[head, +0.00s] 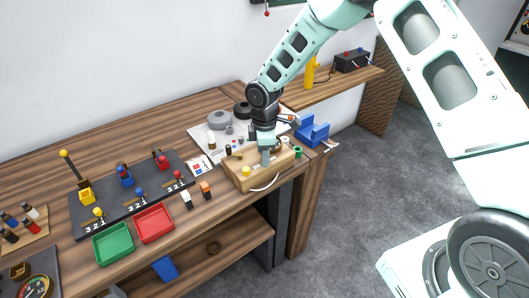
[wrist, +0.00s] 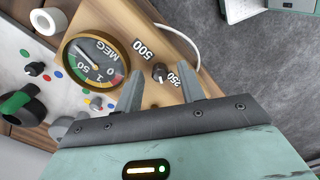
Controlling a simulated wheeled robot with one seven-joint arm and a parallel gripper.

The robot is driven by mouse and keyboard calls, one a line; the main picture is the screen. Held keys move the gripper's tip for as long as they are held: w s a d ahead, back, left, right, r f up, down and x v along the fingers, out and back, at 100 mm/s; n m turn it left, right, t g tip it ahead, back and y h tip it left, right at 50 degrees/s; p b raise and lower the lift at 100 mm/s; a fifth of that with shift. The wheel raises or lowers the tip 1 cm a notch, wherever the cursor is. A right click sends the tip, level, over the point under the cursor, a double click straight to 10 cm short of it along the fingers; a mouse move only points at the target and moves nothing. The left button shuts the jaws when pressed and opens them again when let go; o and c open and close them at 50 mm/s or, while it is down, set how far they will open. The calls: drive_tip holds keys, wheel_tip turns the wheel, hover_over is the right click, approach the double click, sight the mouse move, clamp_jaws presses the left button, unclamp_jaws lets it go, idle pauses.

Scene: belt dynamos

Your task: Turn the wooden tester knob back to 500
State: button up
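The wooden tester (head: 240,183) sits at the front right of the workbench in the head view. In the wrist view its wooden top (wrist: 185,50) carries a round MEG gauge (wrist: 95,62) and a small dark knob (wrist: 159,72) between the labels 500 (wrist: 144,50) and 250 (wrist: 178,79). A light mark shows on the knob, but I cannot tell surely which label it points to. My gripper (wrist: 160,80) is open, pointing down over the tester, with one finger on each side of the knob and gaps beside it. In the head view the arm hides part of the tester.
A blue vise (head: 312,131) stands just right of the tester. A white panel with grey round parts (head: 219,119) lies behind it. A black lever board (head: 135,200), green tray (head: 113,243) and red tray (head: 154,223) are to the left. A white cable curves along the tester.

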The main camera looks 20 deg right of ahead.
clamp_jaws()
drive_tip(key=shift+m, duration=0.3)
drive_tip(key=m+b, duration=0.3)
drive_tip(key=m, duration=0.2)
drive_tip(key=m+b, duration=0.2)
drive_tip(key=m, duration=0.3)
drive_tip(key=shift+m, duration=0.4)
drive_tip(key=m, duration=0.6)
drive_tip(key=shift+b, duration=0.3)
drive_tip(key=m, duration=0.6)
drive_tip(key=shift+r+m+p, duration=0.1)
drive_tip(key=shift+m+p, duration=0.3)
